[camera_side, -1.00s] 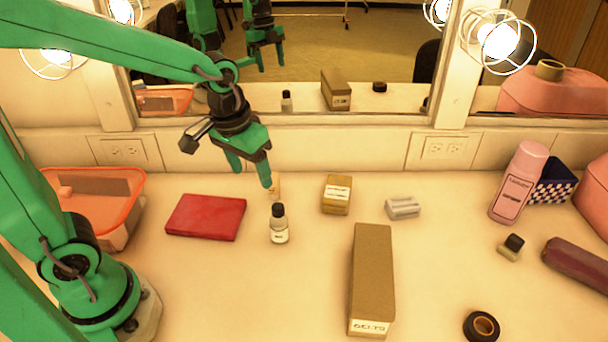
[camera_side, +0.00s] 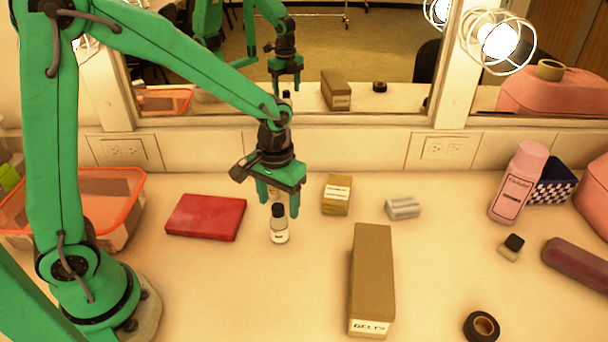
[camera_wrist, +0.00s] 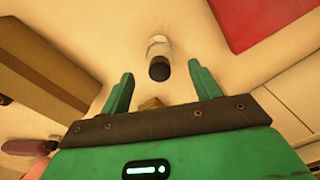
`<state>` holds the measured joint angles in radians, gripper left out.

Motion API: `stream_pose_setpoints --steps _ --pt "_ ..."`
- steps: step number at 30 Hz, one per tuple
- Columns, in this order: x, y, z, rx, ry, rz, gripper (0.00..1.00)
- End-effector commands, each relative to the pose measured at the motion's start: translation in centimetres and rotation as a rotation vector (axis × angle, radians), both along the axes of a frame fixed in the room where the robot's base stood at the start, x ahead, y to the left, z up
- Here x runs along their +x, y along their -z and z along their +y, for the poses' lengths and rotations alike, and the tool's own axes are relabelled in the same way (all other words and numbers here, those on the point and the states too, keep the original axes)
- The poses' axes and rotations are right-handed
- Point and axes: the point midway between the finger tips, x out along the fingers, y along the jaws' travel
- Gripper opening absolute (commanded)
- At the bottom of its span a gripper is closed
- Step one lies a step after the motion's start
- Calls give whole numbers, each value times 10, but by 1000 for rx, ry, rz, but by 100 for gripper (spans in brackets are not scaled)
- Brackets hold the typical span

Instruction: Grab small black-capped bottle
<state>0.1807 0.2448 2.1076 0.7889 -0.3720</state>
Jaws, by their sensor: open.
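The small bottle (camera_side: 279,232) has a black cap and a clear or white body with a pale label. It stands upright on the counter, right of the red flat case. My gripper (camera_side: 278,208) is open and points down just above and behind the bottle, with its fingers to either side of the cap in the side view. In the wrist view the bottle (camera_wrist: 159,56) shows cap towards me, beyond the gap between the fingertips of my gripper (camera_wrist: 159,84). The fingers do not appear to touch it.
The red case (camera_side: 206,217) lies left of the bottle. A small tan box (camera_side: 336,195) and a long brown box (camera_side: 371,281) stand to its right. A grey-white block (camera_side: 403,208) lies farther right. The mirror (camera_side: 390,55) rises behind. The counter in front of the bottle is clear.

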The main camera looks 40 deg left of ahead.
Motion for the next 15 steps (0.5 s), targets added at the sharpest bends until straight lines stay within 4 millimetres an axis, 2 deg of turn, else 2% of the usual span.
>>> stream_pose_setpoints --steps 4,15 --pt "-1 12 0 1 0 2 63" --pt "-1 22 0 0 0 3 63"
